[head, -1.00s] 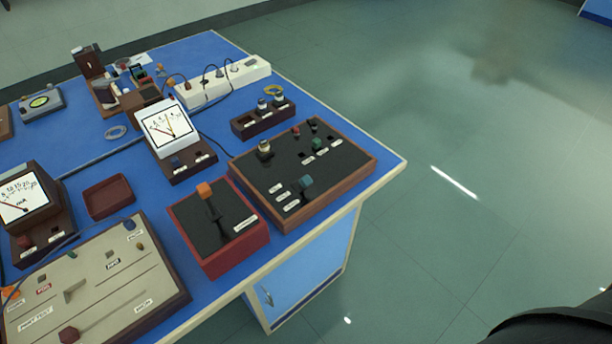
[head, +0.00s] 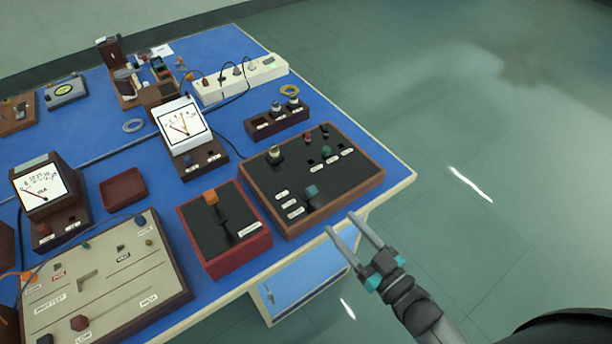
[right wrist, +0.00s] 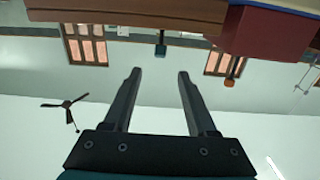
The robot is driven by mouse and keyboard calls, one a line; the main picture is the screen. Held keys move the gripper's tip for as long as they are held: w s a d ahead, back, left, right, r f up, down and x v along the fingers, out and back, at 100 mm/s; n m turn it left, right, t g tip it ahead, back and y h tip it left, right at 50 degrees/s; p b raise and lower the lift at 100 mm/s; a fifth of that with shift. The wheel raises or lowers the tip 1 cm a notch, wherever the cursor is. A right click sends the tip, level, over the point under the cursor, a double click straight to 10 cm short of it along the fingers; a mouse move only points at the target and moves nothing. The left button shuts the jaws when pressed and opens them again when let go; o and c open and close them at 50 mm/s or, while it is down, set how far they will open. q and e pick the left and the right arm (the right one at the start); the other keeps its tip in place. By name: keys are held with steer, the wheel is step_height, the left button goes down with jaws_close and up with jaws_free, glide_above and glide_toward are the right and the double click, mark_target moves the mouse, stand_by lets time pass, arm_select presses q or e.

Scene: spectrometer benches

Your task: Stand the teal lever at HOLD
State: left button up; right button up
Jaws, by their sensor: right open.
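The teal lever (head: 312,191) stands at the near part of a black panel in a wooden-framed box (head: 345,197). Three small white labels lie left of it, too small to read. The lever's knob also shows in the right wrist view (right wrist: 160,50), beyond and between the fingertips. My right gripper (head: 341,222) is open and empty, just off the box's front right edge, apart from the lever. Its two fingers also show in the right wrist view (right wrist: 156,73). My left gripper is not in view.
A red box (head: 238,258) with an orange-knobbed lever (head: 211,198) stands left of the wooden box. A beige panel (head: 120,285) lies nearer left. A white meter (head: 181,124) and dark socket block (head: 262,127) stand behind. Floor right of the bench is clear.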

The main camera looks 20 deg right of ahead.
mark_target(309, 193)
steer(key=b+x, duration=0.1)
steer(key=x, duration=1.4)
steer(key=shift+f, duration=0.1)
jaws_close()
